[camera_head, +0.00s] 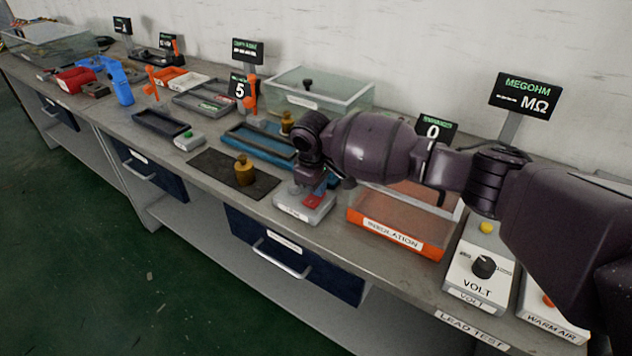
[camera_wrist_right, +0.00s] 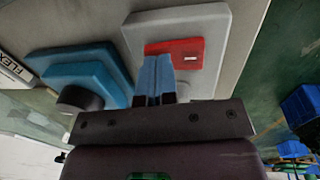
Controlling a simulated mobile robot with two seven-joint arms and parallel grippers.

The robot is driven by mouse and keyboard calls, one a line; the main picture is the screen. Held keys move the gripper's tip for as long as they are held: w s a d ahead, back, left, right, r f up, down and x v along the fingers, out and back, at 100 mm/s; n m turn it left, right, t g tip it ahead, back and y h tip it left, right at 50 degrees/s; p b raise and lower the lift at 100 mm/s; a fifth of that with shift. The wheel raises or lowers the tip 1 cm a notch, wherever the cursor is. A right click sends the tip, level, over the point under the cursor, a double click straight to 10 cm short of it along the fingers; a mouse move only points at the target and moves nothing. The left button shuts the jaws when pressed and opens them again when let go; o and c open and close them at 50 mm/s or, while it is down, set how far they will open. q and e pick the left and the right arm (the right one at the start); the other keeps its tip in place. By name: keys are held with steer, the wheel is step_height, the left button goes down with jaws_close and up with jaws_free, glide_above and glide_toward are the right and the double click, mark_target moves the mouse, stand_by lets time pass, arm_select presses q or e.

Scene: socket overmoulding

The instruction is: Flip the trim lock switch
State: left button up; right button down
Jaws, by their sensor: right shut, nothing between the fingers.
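The switch box, a small light-grey block (camera_head: 290,207), sits near the front edge of the bench, left of the orange-rimmed insulation tray. It carries a red switch part (camera_head: 313,201). The right wrist view shows the grey box (camera_wrist_right: 218,35) with the red part (camera_wrist_right: 188,47) on its face. My right gripper (camera_head: 320,188) points down over the box. Its blue fingertips (camera_wrist_right: 157,62) are together with nothing between them, overlapping the red part's edge. I cannot tell whether they touch it. The box's label is partly unreadable. My left gripper is not in view.
The insulation tray (camera_head: 432,249) stands just right of the box. A dark mat (camera_head: 213,174) with a brass weight-like piece (camera_head: 244,172) lies to its left. A blue tray (camera_head: 242,149) is behind. The VOLT box (camera_head: 463,270) stands further right.

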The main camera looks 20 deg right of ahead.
stand_by(0.3)
steer(key=shift+f, duration=0.25)
steer(key=shift+s+a+r+p, duration=0.3)
steer(key=shift+s+a+p, duration=0.1)
steer(key=shift+a+p, duration=0.25)
steer(key=shift+g+y, duration=0.3)
steer(key=shift+d, duration=0.1)
